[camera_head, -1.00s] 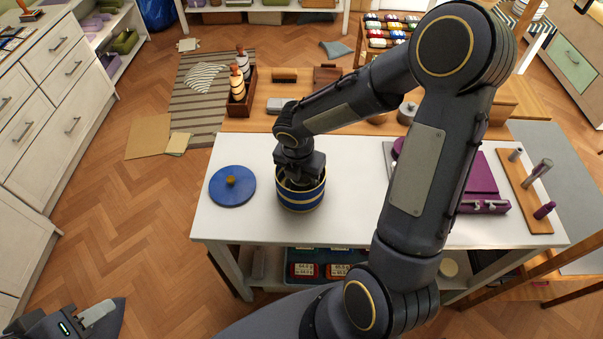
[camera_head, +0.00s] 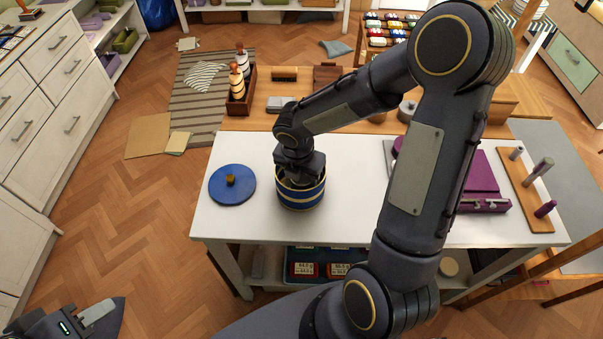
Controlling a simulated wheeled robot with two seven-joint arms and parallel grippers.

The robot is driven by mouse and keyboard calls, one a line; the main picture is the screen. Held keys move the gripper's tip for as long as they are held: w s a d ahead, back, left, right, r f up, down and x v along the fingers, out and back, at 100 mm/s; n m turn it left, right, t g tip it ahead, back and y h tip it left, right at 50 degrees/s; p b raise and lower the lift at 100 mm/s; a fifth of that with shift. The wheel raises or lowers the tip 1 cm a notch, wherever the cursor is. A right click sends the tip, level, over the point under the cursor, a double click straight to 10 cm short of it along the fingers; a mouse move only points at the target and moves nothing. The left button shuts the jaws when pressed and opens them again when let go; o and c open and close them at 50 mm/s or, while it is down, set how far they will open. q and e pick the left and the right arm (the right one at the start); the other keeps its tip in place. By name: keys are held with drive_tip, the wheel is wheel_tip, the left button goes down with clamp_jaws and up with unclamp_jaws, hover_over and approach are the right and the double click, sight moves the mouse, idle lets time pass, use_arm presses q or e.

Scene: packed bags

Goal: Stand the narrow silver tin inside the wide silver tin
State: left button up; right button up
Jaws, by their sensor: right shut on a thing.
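A round blue tin (camera_head: 301,197) with gold bands stands open on the white table. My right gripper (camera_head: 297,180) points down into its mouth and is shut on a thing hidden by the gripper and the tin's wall. I cannot tell whether that thing is the narrow silver tin. A grey, silvery round tin (camera_head: 407,110) stands at the table's back, partly behind my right arm; I cannot tell if it is the wide one. My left gripper (camera_head: 98,313) is at the bottom left, away from the table; its opening is unclear.
A blue lid (camera_head: 232,185) with a knob lies left of the blue tin. A small grey box (camera_head: 279,105) and a wooden tray (camera_head: 242,103) with bottles stand behind. A purple case (camera_head: 478,180) and a pegged board (camera_head: 530,190) are at the right. The white table's front middle is clear.

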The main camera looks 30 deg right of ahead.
drive_tip(key=shift+f, duration=0.1)
drive_tip(key=o, duration=1.3)
drive_tip(key=shift+c, duration=0.2)
wheel_tip(320, 180, up, 10)
drive_tip(key=p, duration=0.9)
